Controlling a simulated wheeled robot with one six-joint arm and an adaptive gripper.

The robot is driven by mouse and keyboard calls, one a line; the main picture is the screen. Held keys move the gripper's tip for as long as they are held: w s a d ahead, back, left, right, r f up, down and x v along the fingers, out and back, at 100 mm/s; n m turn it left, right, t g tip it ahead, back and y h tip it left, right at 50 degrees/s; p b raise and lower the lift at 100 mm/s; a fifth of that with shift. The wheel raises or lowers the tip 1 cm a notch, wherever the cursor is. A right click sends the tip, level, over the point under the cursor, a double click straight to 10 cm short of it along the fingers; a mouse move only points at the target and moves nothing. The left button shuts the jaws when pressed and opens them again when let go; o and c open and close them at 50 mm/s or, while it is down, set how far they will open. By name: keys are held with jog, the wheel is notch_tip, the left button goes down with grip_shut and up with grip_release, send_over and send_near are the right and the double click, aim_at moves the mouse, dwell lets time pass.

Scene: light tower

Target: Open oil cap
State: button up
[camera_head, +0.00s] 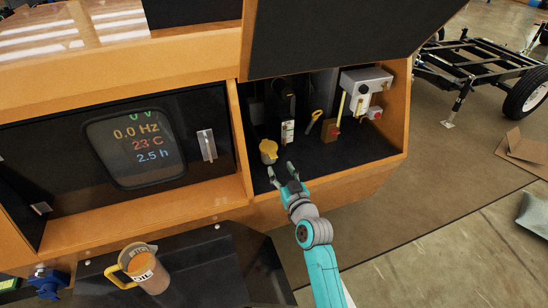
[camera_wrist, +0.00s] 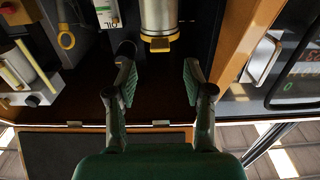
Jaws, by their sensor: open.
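A yellow cap (camera_head: 268,146) sits on a short silver neck at the left of the open compartment. In the wrist view its yellow part (camera_wrist: 159,44) shows at the end of a silver cylinder (camera_wrist: 158,16), beyond the gap between my fingers. A white label reading "OIL" (camera_wrist: 107,14) is beside it; it also shows in the head view (camera_head: 287,132). My gripper (camera_head: 283,171) is open and empty, just in front of the cap and apart from it; in the wrist view both fingers (camera_wrist: 159,82) are spread.
A yellow ring handle (camera_head: 316,115) and a white box (camera_head: 364,88) are further right in the compartment. The orange frame (camera_head: 240,140) and raised dark lid (camera_head: 340,38) bound it.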

aim_at(275, 158)
jog(key=x, duration=0.6)
jog(key=shift+w+a, duration=0.1)
jog(key=shift+w, duration=0.3)
grip_shut()
